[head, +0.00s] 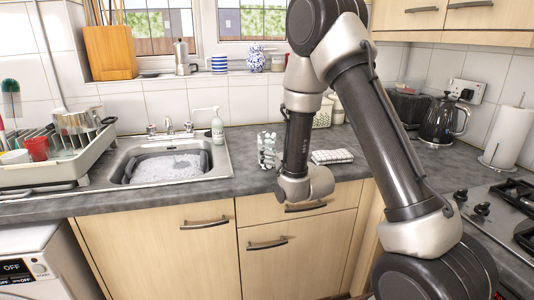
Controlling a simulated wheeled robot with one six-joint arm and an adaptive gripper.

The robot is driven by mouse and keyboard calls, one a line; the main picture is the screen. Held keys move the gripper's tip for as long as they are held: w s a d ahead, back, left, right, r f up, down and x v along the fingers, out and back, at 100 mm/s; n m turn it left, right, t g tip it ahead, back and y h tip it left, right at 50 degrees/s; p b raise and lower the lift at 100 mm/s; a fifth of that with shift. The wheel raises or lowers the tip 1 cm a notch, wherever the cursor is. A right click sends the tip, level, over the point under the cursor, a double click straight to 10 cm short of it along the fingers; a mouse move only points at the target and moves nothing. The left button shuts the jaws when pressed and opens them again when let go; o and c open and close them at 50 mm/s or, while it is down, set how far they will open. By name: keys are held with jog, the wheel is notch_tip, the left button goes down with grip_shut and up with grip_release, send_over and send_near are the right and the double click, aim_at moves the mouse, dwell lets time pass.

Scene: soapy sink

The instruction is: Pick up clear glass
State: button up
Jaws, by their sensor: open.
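What looks like the clear glass (266,148) stands on the grey counter, just right of the sink and left of my forearm. It is see-through with pale and dark patches, and is too small to make out in detail. My arm comes down in front of the counter, and its wrist is to the right of the glass and nearer the camera. My gripper's fingers do not show; they are out of sight beyond the wrist. Nothing visible touches the glass.
The sink (222,160) holds a dark basin of suds (168,168). A dish rack (80,172) stands left of it, a soap bottle (217,130) behind. A folded checked cloth (331,156) lies right of the glass. A kettle (441,122) and hob (505,207) are at right.

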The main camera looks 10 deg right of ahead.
jog(key=w, duration=0.3)
jog(key=w+a, duration=0.1)
jog(key=w, duration=0.2)
jog(key=shift+a, duration=0.15)
jog(key=c, duration=1.4)
notch_tip(320, 180, up, 10)
